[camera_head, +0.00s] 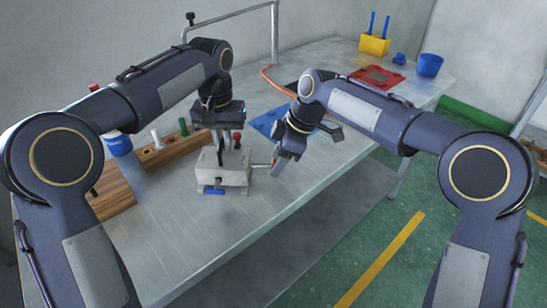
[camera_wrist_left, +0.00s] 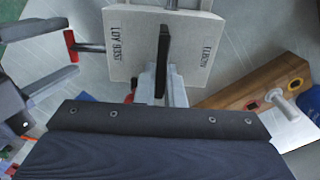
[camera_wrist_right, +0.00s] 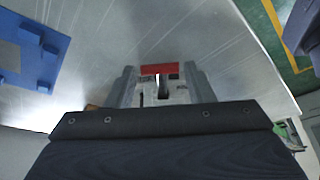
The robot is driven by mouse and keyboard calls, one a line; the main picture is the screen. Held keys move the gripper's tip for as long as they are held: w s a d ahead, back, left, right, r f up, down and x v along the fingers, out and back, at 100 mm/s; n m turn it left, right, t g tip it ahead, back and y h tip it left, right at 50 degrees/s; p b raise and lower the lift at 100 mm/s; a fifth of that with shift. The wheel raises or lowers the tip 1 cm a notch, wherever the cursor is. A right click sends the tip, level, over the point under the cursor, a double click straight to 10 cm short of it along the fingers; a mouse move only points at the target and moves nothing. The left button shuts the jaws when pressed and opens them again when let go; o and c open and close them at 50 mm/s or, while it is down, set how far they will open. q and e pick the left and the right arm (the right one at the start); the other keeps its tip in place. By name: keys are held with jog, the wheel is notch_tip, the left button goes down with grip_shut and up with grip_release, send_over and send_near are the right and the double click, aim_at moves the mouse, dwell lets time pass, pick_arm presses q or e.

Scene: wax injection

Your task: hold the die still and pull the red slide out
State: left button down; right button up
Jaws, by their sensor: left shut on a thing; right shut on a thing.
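The die (camera_head: 222,170) is a pale block on the steel table, with a black upright handle on top. My left gripper (camera_head: 220,143) is over it, shut on the black handle (camera_wrist_left: 163,60); its lettered top shows in the left wrist view (camera_wrist_left: 140,70). The red slide (camera_wrist_left: 71,45) sticks out of the die's side on a metal rod and ends in a red crossbar. My right gripper (camera_wrist_right: 160,88) is shut on this crossbar (camera_wrist_right: 160,69), beside the die. In the head view my right gripper (camera_head: 275,162) partly hides the crossbar.
A wooden rack (camera_head: 165,153) with pegs stands left of the die. A blue tray (camera_head: 268,121) lies behind my right gripper. A red tray (camera_head: 377,76), a blue cup (camera_head: 430,65) and a yellow holder (camera_head: 374,44) are at the far end.

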pick_arm(q)
jog(key=shift+a, duration=0.15)
pick_arm(e)
jog(key=o, duration=1.4)
jog(key=v, duration=1.2)
pick_arm(q)
jog(key=c, duration=1.5)
grip_release()
jog(key=shift+o, duration=0.2)
